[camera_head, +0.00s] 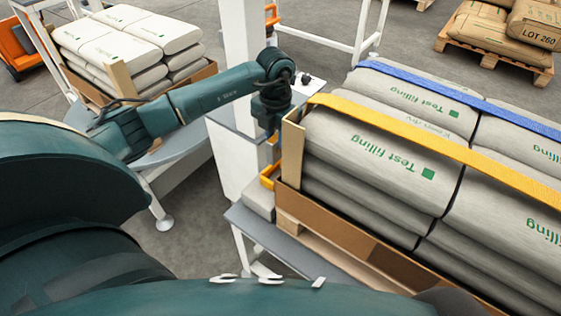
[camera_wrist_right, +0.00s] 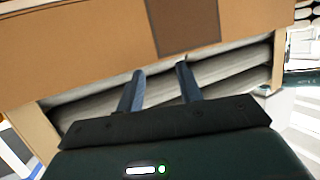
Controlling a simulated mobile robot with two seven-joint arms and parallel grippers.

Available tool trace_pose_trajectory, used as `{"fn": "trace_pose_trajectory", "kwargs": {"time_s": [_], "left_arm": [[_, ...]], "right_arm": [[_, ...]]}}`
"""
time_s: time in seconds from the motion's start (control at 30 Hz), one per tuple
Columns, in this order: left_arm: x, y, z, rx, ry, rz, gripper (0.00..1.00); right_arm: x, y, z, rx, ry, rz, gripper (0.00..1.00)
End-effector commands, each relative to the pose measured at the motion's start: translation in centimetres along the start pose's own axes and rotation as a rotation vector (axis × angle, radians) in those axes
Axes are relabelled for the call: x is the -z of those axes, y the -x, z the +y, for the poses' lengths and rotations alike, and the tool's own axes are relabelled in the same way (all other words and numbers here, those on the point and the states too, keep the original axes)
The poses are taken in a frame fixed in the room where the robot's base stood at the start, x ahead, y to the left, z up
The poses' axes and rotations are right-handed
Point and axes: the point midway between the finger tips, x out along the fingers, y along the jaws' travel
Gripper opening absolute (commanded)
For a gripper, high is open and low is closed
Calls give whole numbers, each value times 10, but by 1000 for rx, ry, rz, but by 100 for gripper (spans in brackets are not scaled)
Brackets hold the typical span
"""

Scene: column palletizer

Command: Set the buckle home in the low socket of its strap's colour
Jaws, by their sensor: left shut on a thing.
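A yellow strap (camera_head: 420,138) runs over the stack of grey sacks (camera_head: 375,155) at the right. Its near end comes over the sacks' left edge beside my left gripper (camera_head: 272,133). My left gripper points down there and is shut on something. The buckle itself is hidden or too small to make out behind the gripper and the tan corner board. A yellow bracket-like part (camera_head: 268,177), which may be a low socket, sits below the gripper by the stack's corner. In the right wrist view my right gripper (camera_wrist_right: 160,68) is open and empty, facing sacks and cardboard.
A blue strap (camera_head: 460,95) crosses the same sacks farther back. A tan corner board (camera_head: 292,150) stands at the stack's corner. A white post (camera_head: 240,45) rises behind my left arm. Another sack pallet (camera_head: 130,40) stands back left, and one (camera_head: 495,45) back right.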

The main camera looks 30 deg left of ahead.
Motion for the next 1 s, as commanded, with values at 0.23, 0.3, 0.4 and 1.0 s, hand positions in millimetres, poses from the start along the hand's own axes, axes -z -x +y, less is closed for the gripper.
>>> {"fn": "trace_pose_trajectory", "kwargs": {"time_s": [0.23,0.3,0.4,1.0], "left_arm": [[0,-34,0,0,1,1,0],[0,-43,-1,2,0,2,0],[1,-61,0,0,2,4,0],[0,-81,0,0,0,0,27]], "right_arm": [[-6,-4,-2,7,16,-5,36],[-8,-6,-2,8,19,-6,36],[-12,-8,-3,12,27,-10,36],[-18,-10,-4,17,44,-21,36]]}}
